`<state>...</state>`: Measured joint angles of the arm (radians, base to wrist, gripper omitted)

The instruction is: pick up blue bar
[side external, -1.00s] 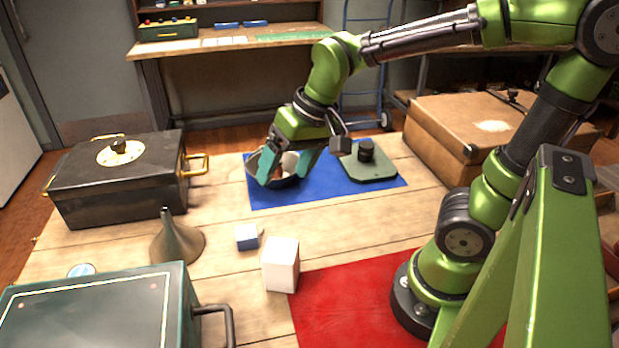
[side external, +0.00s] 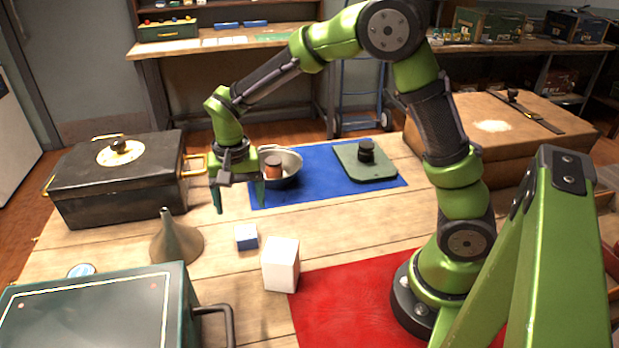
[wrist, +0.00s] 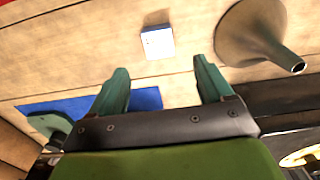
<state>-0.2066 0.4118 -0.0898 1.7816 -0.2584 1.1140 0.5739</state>
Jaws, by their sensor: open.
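The likely blue bar is a small block (side external: 246,237) with a whitish top and a blue side. It lies on the wooden table, right of the metal funnel (side external: 176,240) and behind a white box (side external: 281,264). It also shows in the wrist view (wrist: 157,42), beyond the fingertips and roughly centred between them. My gripper (side external: 239,203) points down above the table, behind and above the block in the side view. Its two teal fingers are spread apart, with nothing between them. The wrist view also shows both open fingers (wrist: 162,80).
A metal bowl (side external: 291,164) holding a reddish-brown item (side external: 274,167) stands on the blue mat (side external: 317,187). A black chest (side external: 120,190) stands at left, a teal case (side external: 95,310) at front left. A red mat (side external: 345,300) lies at front right.

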